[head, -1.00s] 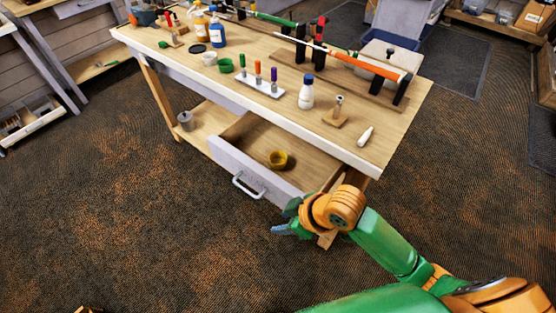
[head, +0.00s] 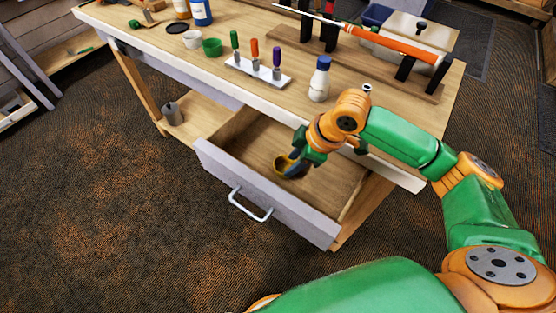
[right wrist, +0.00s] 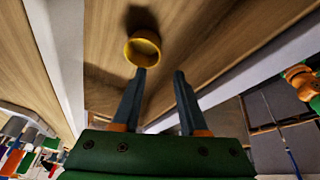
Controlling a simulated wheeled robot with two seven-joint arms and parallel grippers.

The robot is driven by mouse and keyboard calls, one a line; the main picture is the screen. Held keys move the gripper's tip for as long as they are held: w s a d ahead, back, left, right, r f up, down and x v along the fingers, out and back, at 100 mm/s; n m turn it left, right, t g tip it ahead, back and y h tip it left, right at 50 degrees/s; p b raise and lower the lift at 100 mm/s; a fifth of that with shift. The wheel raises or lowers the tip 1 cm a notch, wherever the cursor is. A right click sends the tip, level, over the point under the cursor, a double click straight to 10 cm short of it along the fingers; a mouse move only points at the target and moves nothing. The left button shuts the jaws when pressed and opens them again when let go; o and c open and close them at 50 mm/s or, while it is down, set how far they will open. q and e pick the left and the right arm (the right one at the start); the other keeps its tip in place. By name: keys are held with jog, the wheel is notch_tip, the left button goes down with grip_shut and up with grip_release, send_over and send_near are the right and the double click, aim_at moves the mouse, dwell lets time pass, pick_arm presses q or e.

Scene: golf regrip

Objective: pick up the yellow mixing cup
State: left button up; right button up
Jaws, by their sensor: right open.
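The yellow mixing cup (head: 281,164) stands in the open drawer (head: 335,195) of the workbench, partly hidden by my right gripper (head: 293,168) in the head view. In the right wrist view, the cup (right wrist: 143,50) lies just past the fingertips of my open right gripper (right wrist: 160,73). It lines up with the left finger in that picture, not with the middle of the gap. Nothing is between the fingers. Whether the left fingertip touches the cup I cannot tell. My left gripper is not in view.
The bench edge is close to my right forearm. The drawer floor around the cup is clear.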

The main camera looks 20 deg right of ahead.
aim_at(279, 176)
jog(key=shift+s+f, duration=0.1)
jog(key=shift+f, duration=0.5)
jog(key=x, duration=0.6)
jog(key=shift+w+d+f, duration=0.15)
jog(key=shift+w+f, duration=0.15)
jog(key=shift+w, duration=0.1)
grip_shut()
